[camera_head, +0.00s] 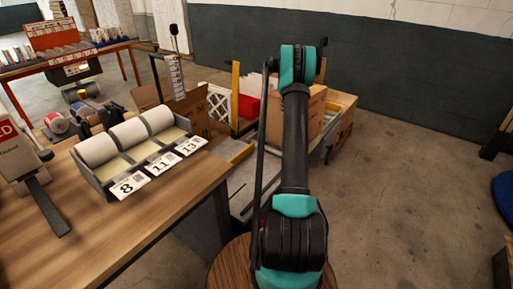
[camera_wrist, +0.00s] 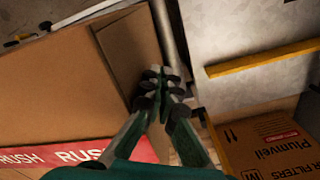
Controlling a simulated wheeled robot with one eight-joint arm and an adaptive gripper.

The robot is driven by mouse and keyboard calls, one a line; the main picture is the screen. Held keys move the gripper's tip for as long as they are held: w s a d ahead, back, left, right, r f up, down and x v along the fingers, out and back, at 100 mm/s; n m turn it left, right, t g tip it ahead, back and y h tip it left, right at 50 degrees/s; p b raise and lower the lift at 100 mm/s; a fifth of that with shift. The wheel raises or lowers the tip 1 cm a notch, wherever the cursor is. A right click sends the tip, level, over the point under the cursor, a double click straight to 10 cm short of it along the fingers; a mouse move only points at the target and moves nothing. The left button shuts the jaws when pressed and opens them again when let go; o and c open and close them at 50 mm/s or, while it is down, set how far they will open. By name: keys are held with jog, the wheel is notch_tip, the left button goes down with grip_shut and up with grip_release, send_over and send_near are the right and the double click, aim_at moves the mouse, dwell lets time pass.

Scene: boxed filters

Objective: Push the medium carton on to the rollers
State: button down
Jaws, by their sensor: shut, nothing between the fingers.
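In the wrist view my gripper (camera_wrist: 162,84) is shut and empty, its dark fingertips together. A brown carton marked M, Plumveil and air filters (camera_wrist: 262,145) lies at the lower right, apart from the fingertips; I take it as the medium carton. A larger brown carton (camera_wrist: 60,85) with a red and white RUSH band fills the left, close beside the fingers. I cannot tell whether they touch it. In the head view my arm hides the gripper and part of the cartons (camera_head: 314,108) behind it. I cannot clearly make out the rollers.
A grey metal surface (camera_wrist: 240,30) with a yellow bar (camera_wrist: 262,58) lies at the wrist view's upper right. In the head view, a wooden table (camera_head: 150,218) with white rolls in a numbered rack (camera_head: 97,185) stands left. The floor (camera_head: 400,180) at right is mostly clear.

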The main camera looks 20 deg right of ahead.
jog(key=shift+d, duration=0.1)
jog(key=shift+w+d, duration=0.75)
jog(key=shift+d, duration=0.25)
jog(key=shift+w+d, duration=0.75)
jog(key=shift+d, duration=0.2)
jog(key=shift+s+a+r, duration=0.2)
jog(key=shift+a+r, duration=0.1)
jog(key=shift+r, duration=2.05)
jog(key=shift+s+a+r, duration=0.2)
jog(key=shift+a+r, duration=0.05)
jog(key=shift+r, duration=2.05)
jog(key=shift+s+a+r, duration=0.2)
jog(key=shift+a+r, duration=0.1)
jog(key=shift+r, duration=2.05)
